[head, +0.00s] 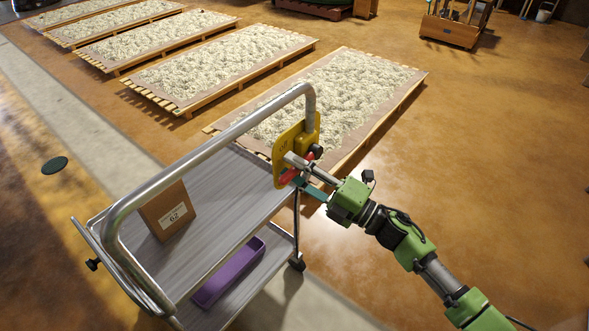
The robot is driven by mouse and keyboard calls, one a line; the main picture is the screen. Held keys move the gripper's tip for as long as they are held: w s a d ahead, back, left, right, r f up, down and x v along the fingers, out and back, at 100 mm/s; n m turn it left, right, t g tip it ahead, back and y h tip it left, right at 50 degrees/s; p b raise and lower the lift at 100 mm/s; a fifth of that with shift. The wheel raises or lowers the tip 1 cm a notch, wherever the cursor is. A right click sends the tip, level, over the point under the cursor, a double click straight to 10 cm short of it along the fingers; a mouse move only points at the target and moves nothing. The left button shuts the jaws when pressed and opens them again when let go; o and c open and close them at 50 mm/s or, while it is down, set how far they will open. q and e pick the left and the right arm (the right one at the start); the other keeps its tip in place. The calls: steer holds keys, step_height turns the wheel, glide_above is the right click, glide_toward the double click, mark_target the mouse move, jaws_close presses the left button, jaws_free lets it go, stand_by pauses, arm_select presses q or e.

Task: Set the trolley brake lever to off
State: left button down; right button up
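The trolley (228,190) has grey shelves and a bent metal handle. A yellow plate (283,165) is fixed to the handle's far right end, with partly hidden dark lettering on it. The red brake lever (287,177) is on this plate, largely covered by my gripper. A dark knob shows just above the fingers; I cannot tell whether it belongs to the lever. My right gripper (298,171) is at the plate, its fingers on either side of the red part. Whether they press on it is not clear. My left gripper is out of view.
Low wooden beds (385,107) with pale filling lie behind the trolley. The floor (480,170) to the right is clear.

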steer(key=v, duration=1.2)
steer(key=shift+w, duration=0.15)
